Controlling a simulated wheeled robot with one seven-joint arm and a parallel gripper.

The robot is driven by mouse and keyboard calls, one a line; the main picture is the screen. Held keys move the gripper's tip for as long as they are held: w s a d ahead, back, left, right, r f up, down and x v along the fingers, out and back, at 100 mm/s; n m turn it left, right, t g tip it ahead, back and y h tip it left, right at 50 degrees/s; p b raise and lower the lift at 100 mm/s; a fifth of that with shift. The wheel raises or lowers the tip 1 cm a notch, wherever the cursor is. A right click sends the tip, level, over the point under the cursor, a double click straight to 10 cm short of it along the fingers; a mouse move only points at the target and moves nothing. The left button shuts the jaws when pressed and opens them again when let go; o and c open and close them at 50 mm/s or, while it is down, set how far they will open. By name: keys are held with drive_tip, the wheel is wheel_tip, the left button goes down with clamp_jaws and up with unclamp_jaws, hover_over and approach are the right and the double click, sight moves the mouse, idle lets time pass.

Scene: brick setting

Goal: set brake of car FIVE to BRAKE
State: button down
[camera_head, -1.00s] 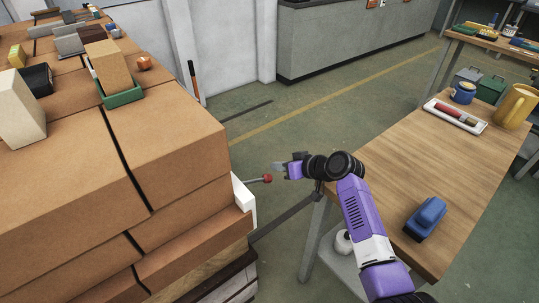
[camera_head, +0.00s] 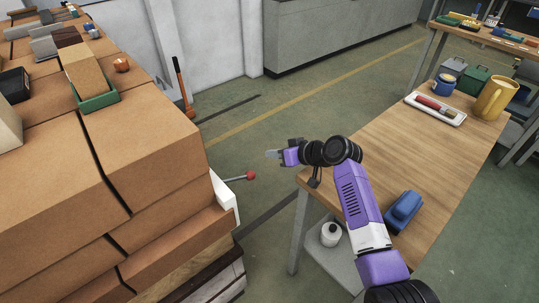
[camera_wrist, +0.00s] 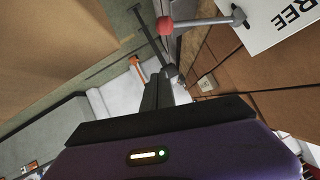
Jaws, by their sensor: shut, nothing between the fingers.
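A brake lever with a red knob (camera_head: 251,175) sticks out to the right from a white plate (camera_head: 224,205) on the side of the brick-laden stack. In the wrist view the red knob (camera_wrist: 165,24) and its grey rod show at the top. The white plate (camera_wrist: 285,22) there carries black letters ending in "REE"; the rest is cut off. No "FIVE" is readable. My gripper (camera_head: 270,155) is shut and empty, apart from the knob, a little beyond and to its right in the head view. My fingers (camera_wrist: 155,92) also show in the wrist view.
Large brown blocks (camera_head: 150,135) fill the left. A wooden table (camera_head: 440,135) stands close on the right, with a blue object (camera_head: 403,210) on it.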

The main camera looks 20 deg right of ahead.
drive_tip(key=d+v, duration=0.1)
drive_tip(key=v, duration=0.6)
drive_tip(key=shift+d, duration=0.2)
drive_tip(key=shift+f, duration=0.1)
drive_tip(key=d+r+m+t+h, duration=0.4)
drive_tip(key=d+r+t+h, duration=0.1)
drive_tip(key=d, duration=0.1)
drive_tip(key=s+a, duration=0.5)
drive_tip(key=s, duration=1.1)
drive_tip(key=s+a+n, duration=0.1)
drive_tip(key=s+a, duration=0.4)
drive_tip(key=s, duration=1.1)
drive_tip(key=s+a+n+p, duration=0.1)
drive_tip(key=s+a, duration=0.4)
drive_tip(key=s, duration=1.1)
drive_tip(key=shift+h, duration=0.3)
drive_tip(key=shift+a, duration=0.15)
